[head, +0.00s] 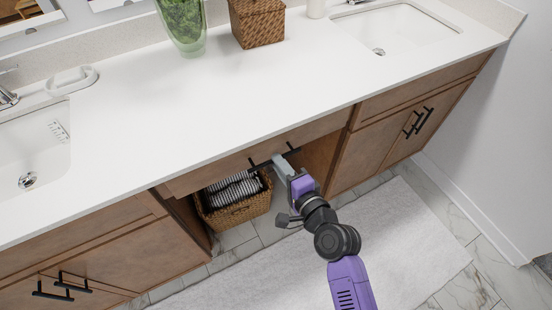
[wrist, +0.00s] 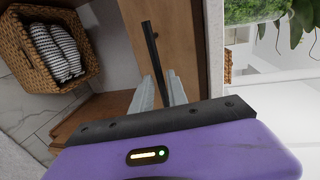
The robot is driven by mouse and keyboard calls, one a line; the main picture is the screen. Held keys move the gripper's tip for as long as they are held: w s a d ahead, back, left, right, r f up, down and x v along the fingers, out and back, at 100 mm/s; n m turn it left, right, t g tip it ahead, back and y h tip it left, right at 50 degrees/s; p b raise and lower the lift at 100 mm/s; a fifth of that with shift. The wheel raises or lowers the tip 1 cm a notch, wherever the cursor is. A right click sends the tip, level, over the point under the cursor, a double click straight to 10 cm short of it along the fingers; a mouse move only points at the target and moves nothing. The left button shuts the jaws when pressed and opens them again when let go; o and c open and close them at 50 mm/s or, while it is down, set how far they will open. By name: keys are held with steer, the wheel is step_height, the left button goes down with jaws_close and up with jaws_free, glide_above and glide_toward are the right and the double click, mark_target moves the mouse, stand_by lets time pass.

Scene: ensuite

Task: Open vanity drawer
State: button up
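The vanity drawer (head: 215,172) is a wide, shallow brown wooden front under the white countertop, in the middle of the vanity. I cannot tell whether it stands slightly out or is flush. Its black bar handle (head: 258,164) is partly hidden by my gripper (head: 281,163). In the wrist view, the handle (wrist: 149,42) runs down between the two grey fingertips of my gripper (wrist: 161,85). The fingers are around the bar, but I cannot tell whether they press on it.
A woven basket (head: 238,211) with striped towels stands in the open space below the drawer. Cabinet doors with black handles (head: 418,122) flank it on both sides. A green vase (head: 183,22) and a lidded basket (head: 257,22) stand on the countertop (head: 300,75). A light rug (head: 405,245) covers the floor.

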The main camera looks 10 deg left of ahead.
steer(key=shift+x, duration=1.3)
jaws_close()
stand_by(0.5)
